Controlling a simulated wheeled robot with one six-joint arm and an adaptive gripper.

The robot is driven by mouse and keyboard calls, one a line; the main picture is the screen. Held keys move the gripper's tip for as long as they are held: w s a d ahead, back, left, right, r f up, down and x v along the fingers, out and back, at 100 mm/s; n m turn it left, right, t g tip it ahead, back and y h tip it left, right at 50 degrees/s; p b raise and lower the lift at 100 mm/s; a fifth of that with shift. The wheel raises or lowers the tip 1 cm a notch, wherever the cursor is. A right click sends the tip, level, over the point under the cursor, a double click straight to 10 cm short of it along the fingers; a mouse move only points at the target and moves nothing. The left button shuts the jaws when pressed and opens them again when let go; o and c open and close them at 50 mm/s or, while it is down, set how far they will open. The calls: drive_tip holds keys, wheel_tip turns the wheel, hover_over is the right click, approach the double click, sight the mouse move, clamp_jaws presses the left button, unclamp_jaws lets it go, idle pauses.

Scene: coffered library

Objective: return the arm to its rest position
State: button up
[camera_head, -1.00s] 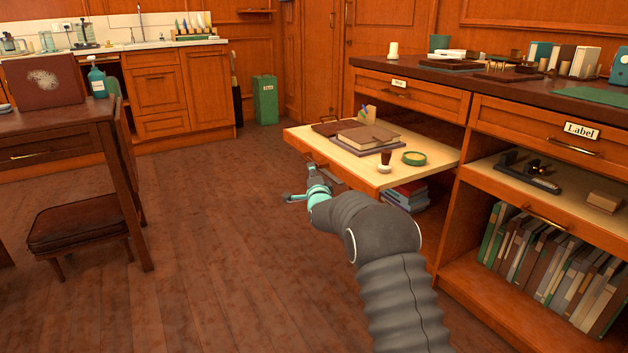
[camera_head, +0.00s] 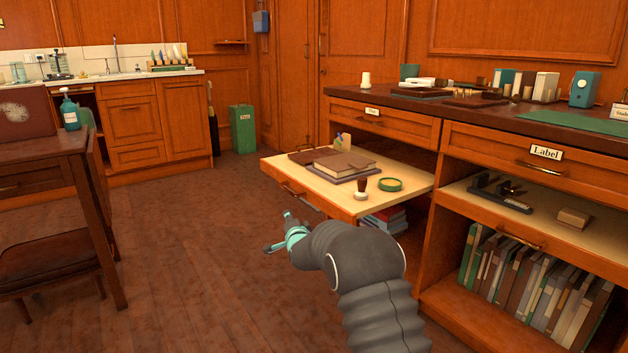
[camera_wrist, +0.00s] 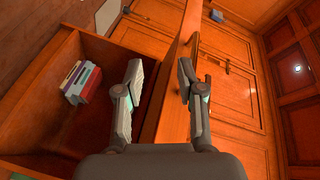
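My dark grey segmented arm reaches forward from the bottom of the head view. My gripper (camera_head: 277,232), with teal parts, is at its end, in front of and below the pulled-out pale-topped shelf (camera_head: 310,188). In the wrist view my gripper (camera_wrist: 159,66) has its two fingers well apart, with nothing seen held. A wooden panel edge (camera_wrist: 172,75) shows beyond the gap between them. I cannot tell how far it is from the fingers.
The shelf bears a book (camera_head: 343,166), a dark-topped stamp (camera_head: 361,188) and a green ring-shaped dish (camera_head: 390,184). The cabinet (camera_head: 425,255) stands to the right. A desk (camera_head: 60,142) and stool (camera_head: 45,268) stand left. The floor (camera_head: 190,240) between is clear.

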drive_tip(key=s+d+f+n+g+h, duration=0.1)
drive_tip(key=s+f+n+g, duration=0.4)
drive_tip(key=f, duration=0.5)
drive_tip(key=s+d+n+g+h+p, duration=0.15)
drive_tip(key=s+d+g, duration=0.3)
drive_tip(key=s, duration=0.65)
drive_tip(key=s+d+r+n+p, duration=0.1)
drive_tip(key=s+d+r, duration=0.5)
drive_tip(key=s, duration=0.8)
drive_tip(key=s+d+r+n+h+p, duration=0.1)
drive_tip(key=s+d+r+p, duration=0.3)
drive_tip(key=s+r, duration=0.9)
drive_tip(key=s+d+r+n+g+h+p, duration=0.1)
drive_tip(key=s+d+r+n+p, duration=0.1)
drive_tip(key=s+d+r, duration=0.7)
drive_tip(key=s+d+p, duration=0.1)
drive_tip(key=s, duration=0.6)
drive_tip(key=shift+s+d+r, duration=0.15)
drive_tip(key=shift+s+d, duration=0.05)
drive_tip(key=shift+s, duration=0.1)
